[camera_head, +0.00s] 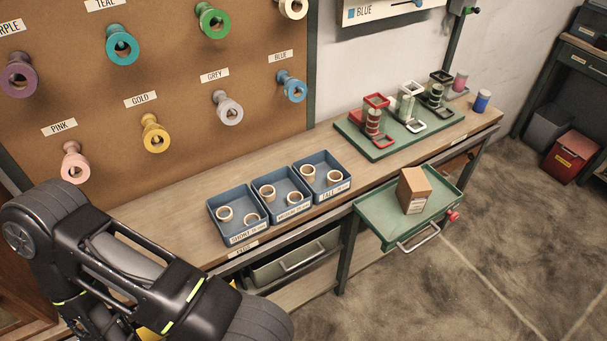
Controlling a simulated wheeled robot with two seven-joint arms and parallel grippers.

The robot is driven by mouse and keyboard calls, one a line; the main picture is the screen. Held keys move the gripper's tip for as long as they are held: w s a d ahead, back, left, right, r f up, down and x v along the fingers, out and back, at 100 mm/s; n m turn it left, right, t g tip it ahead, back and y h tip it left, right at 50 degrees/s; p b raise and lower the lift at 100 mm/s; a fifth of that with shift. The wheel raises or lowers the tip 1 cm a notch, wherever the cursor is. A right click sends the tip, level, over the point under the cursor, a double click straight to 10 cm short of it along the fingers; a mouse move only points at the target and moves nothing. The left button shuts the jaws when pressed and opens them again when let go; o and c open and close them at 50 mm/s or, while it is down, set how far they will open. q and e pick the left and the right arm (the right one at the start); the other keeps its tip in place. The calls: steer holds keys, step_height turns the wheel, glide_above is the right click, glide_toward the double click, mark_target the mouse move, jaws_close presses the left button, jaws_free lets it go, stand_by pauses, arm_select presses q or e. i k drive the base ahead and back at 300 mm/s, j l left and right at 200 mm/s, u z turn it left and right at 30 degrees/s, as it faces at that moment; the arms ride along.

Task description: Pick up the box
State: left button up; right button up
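A brown cardboard box (414,190) with a pale label on its front stands upright on a green tray (378,217) that juts out from the workbench, in the right half of the head view. My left arm comes in at the lower left, well apart from the box. Its gripper is outside the picture. My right arm and gripper do not show.
Blue bins (236,199) with tan rings sit on the workbench (160,217). A green board (381,149) with red, white and dark winding devices is behind the tray. Colored spools hang on the brown pegboard (184,84). The floor (480,260) right of the tray is clear.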

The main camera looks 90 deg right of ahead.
mark_target(412, 191)
steer(key=z, duration=4.1)
steer(key=j, duration=0.75)
